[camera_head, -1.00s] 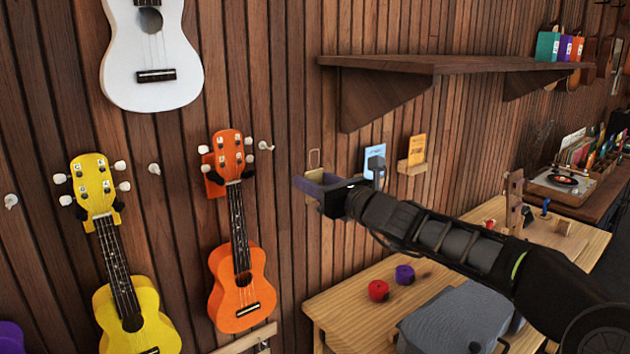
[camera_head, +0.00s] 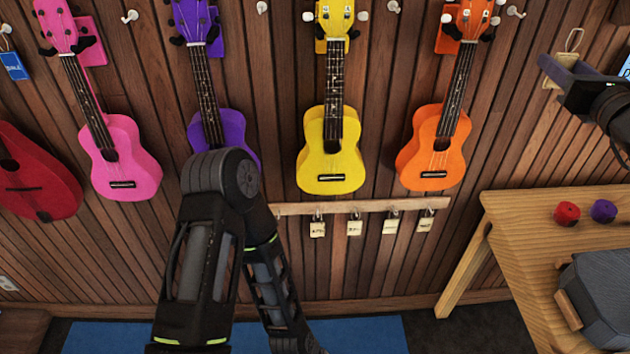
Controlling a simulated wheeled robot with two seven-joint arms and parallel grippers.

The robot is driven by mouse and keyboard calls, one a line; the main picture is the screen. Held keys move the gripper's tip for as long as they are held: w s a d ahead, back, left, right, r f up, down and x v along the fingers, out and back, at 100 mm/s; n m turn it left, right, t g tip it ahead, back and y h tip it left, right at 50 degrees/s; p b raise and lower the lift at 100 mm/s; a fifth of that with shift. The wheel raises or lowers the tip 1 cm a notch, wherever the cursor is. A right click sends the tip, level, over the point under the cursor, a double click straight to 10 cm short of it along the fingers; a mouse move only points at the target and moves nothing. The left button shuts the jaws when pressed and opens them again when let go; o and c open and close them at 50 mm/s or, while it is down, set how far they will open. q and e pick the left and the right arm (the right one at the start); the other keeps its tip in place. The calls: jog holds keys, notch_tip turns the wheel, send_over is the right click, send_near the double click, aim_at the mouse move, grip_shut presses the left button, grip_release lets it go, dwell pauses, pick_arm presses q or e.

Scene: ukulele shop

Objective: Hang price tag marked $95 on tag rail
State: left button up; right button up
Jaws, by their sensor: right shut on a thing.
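The tag rail (camera_head: 360,207) is a pale wooden strip on the slatted wall, below the yellow and orange ukuleles. Several small cream tags hang from it, one of them a tag (camera_head: 317,229) at its left part; their marks are too small to read. My right gripper (camera_head: 556,73) is at the upper right, shut on a tan price tag (camera_head: 566,57) with a loop above it. The fingers hide part of this tag, and its price cannot be read. It is held up and to the right of the rail, apart from it. My left gripper is out of view.
A yellow ukulele (camera_head: 331,150) and an orange ukulele (camera_head: 436,145) hang above the rail. A wooden table (camera_head: 520,235) stands at the right, with a red item (camera_head: 567,213) and a purple item (camera_head: 603,210). My left arm crosses the lower middle.

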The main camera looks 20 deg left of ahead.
dwell(0.4)
jog(key=s+d+f+n+g+y, duration=0.1)
jog(key=s+d+f+y, duration=0.15)
jog(key=f, duration=1.05)
jog(key=s+d+f+n+g+y, duration=0.15)
jog(key=s+f, duration=0.25)
jog(key=f, duration=0.9)
jog(key=s+a+f+n+g+y+b, duration=0.1)
jog(key=s+f+n, duration=0.1)
jog(key=s+f, duration=0.4)
jog(key=s+a+f+n+g+y, duration=0.1)
jog(key=s+f+g+y, duration=0.1)
jog(key=s+f, duration=0.4)
jog(key=s, duration=0.5)
jog(key=shift+a+n+b, duration=0.3)
jog(key=shift+n+b, duration=0.05)
jog(key=shift+f+g, duration=0.15)
jog(key=shift+g, duration=0.1)
